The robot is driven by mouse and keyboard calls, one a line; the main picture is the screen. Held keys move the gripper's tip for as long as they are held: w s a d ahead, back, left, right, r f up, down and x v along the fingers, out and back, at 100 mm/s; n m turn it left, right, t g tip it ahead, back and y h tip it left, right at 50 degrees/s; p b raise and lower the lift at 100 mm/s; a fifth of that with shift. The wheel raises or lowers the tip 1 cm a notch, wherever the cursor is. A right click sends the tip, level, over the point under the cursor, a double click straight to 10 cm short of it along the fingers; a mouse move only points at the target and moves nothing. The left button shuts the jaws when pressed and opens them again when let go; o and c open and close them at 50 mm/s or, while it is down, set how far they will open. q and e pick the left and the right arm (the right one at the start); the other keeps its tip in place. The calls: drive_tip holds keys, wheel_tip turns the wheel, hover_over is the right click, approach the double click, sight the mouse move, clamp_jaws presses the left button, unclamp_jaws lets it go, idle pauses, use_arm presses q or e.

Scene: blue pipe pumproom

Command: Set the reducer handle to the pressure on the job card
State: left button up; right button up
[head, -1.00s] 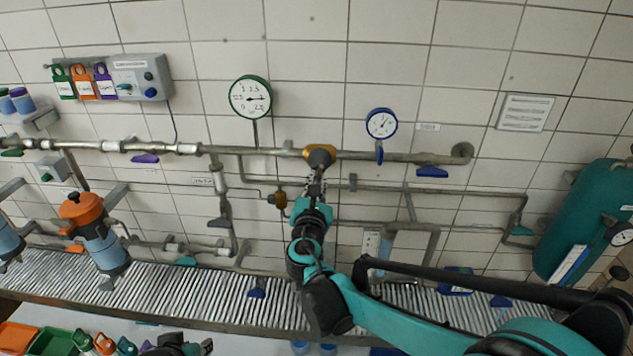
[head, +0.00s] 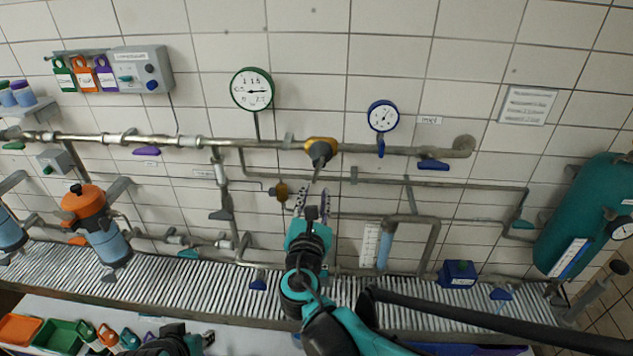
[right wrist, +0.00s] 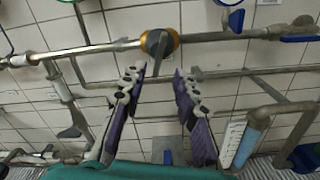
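The reducer (head: 320,146) is a brass-yellow body on the upper pipe. Its grey handle (head: 320,160) points down and slightly left in the head view. The reducer also shows in the right wrist view (right wrist: 172,42), with the handle hanging in front. My right gripper (head: 313,200) is below the handle, apart from it. In the right wrist view its purple-padded fingers (right wrist: 157,78) are spread and empty. A blue-rimmed gauge (head: 383,116) is right of the reducer and a green-rimmed gauge (head: 252,89) left. A white printed card (head: 527,105) hangs on the wall, too small to read. My left gripper (head: 207,339) is at the bottom edge.
Blue valve handles (head: 433,165) sit along the pipes. A small brass fitting (head: 281,191) is left of my right gripper. A clear tube with a scale (head: 370,243) and a teal tank (head: 588,215) are at right. A ribbed grating (head: 190,287) runs below.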

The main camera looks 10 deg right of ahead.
drive_tip(key=shift+v, duration=1.7)
idle(1.0)
drive_tip(key=s+d+f+m+g+h+b, duration=0.1)
drive_tip(key=s+d+f+m+g+b, duration=0.2)
drive_tip(key=d+f+m, duration=0.3)
drive_tip(key=s+d+f+m+g+b, duration=0.3)
drive_tip(key=d+f+m, duration=0.2)
drive_tip(key=f+m, duration=0.3)
drive_tip(key=s+a+f+m+g+y+b, duration=0.2)
drive_tip(key=s+f+m+g+y+b, duration=0.2)
drive_tip(key=s+f+m, duration=0.7)
wheel_tip(320, 180, down, 3)
drive_tip(key=m+y+b, duration=0.1)
drive_tip(key=m+b, duration=0.1)
drive_tip(key=m, duration=0.2)
drive_tip(key=shift+s+y, duration=0.3)
drive_tip(key=shift+s, duration=0.1)
drive_tip(key=shift+r, duration=0.1)
